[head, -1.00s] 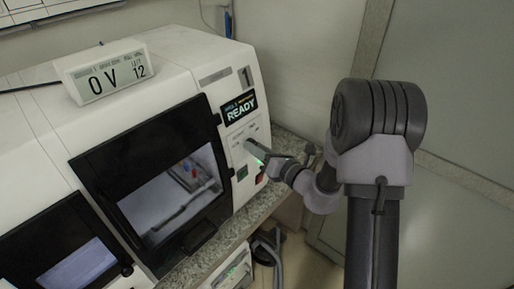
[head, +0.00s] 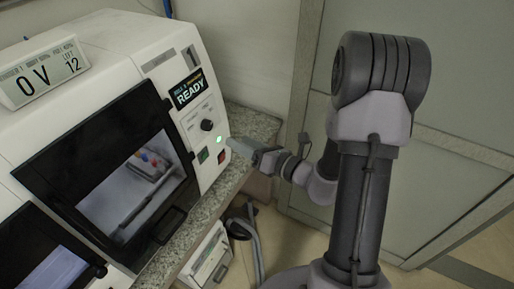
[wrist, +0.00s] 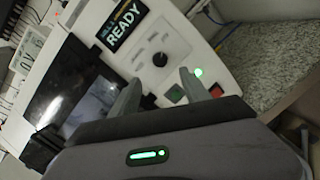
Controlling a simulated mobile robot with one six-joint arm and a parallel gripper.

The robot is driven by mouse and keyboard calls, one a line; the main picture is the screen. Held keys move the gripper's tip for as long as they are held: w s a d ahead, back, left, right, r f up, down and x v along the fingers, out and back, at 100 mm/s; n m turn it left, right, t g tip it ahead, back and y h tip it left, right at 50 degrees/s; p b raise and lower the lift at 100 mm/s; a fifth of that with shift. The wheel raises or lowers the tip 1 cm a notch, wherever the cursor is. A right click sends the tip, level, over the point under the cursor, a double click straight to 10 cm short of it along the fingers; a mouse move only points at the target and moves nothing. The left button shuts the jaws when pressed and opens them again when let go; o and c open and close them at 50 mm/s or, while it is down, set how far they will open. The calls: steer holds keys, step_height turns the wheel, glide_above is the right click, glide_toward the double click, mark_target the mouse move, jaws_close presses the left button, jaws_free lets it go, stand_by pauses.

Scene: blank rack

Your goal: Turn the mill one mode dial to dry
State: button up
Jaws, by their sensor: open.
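The mill one (head: 150,62) is a white machine marked 1, with a READY screen (head: 187,89). Its round black mode dial (head: 207,125) sits on a pale panel below the screen. In the wrist view the dial (wrist: 160,59) lies beyond and between my fingertips, apart from them. The marks around it are too small to read, and I cannot tell which way it points. My gripper (head: 234,145) is open and empty, at the right edge of the panel in the head view; the wrist view shows both fingers (wrist: 160,77).
A lit green lamp (head: 219,139), a green button (head: 203,155) and a red button (head: 222,155) sit below the dial. A dark-framed door window (head: 98,165) is at left. A display reading 0 V (head: 42,72) stands on top. The granite counter (head: 255,125) is clear at right.

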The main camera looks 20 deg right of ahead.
steer(key=v, duration=0.6)
steer(key=s+a+r+n+g+y+b, duration=0.1)
steer(key=s+a+n+g+y+b, duration=0.1)
steer(key=s+a+n+g, duration=0.6)
steer(key=s+a+r+n+g+y+b, duration=0.15)
steer(key=s+a+n+g, duration=0.25)
steer(key=a+n, duration=0.65)
steer(key=s+d+f+n+h+b, duration=0.25)
steer(key=s+n+h, duration=0.4)
steer(key=n, duration=0.35)
steer(key=d+r+n+h, duration=0.1)
steer(key=d+r+n+t+h, duration=0.1)
steer(key=d+r+n+t+b, duration=0.1)
steer(key=d+r+n, duration=0.1)
steer(key=shift+w+d+h, duration=0.1)
steer(key=shift+w+h, duration=0.3)
